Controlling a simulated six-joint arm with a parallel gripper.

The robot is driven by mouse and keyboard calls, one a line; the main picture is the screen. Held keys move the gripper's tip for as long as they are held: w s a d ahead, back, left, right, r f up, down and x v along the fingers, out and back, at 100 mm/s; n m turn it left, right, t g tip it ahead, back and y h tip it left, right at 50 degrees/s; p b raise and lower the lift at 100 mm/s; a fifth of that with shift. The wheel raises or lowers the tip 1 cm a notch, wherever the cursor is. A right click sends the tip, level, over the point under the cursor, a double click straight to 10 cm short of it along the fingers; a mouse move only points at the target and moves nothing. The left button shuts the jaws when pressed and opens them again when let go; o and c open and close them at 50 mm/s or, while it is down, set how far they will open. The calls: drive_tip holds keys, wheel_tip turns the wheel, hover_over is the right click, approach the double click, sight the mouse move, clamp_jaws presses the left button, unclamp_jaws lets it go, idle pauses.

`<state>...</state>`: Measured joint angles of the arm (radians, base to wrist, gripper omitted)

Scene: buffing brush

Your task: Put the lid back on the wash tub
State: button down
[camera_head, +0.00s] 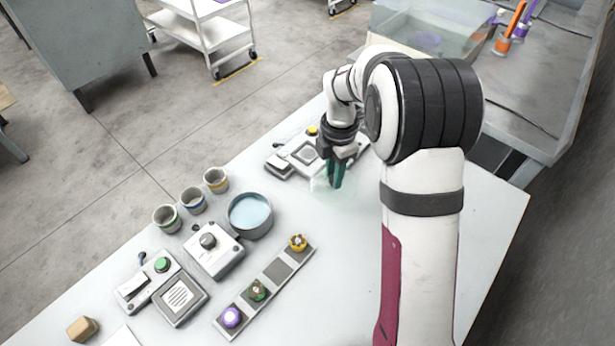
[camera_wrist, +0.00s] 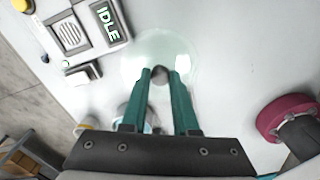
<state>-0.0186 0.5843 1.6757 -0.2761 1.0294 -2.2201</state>
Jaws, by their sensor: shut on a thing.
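The lid (camera_head: 319,187) is a faint, see-through disc at the table's middle, right of the tub. In the wrist view the lid (camera_wrist: 138,50) shows as a pale clear round with a small dark knob (camera_wrist: 159,75) at its centre. My gripper (camera_head: 335,186) points down over it, its teal fingers shut on the knob; it also shows in the wrist view (camera_wrist: 160,73). I cannot tell whether the lid touches the table. The wash tub (camera_head: 249,234) is a round grey pan of light blue water, uncovered, left of my gripper.
Several cups, including a grey one (camera_head: 166,219), stand left of the tub. A grey strip (camera_head: 279,271) with coloured knobs lies in front of it. A box with a dial (camera_head: 214,259) stands close to the tub's lower left. A device (camera_head: 304,153) sits behind my gripper.

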drive_tip(key=shift+s+d+r, duration=0.25)
drive_tip(key=shift+d+r, duration=0.2)
drive_tip(key=shift+d, duration=0.25)
drive_tip(key=shift+r, duration=0.2)
drive_tip(key=s+a+r+n, duration=0.15)
drive_tip(key=a+n, duration=0.45)
drive_tip(key=a, duration=1.5)
drive_tip(key=shift+s+f, duration=0.15)
drive_tip(key=shift+f, duration=3.05)
drive_tip(key=shift+f, duration=0.1)
drive_tip(key=shift+c, duration=0.6)
unclamp_jaws()
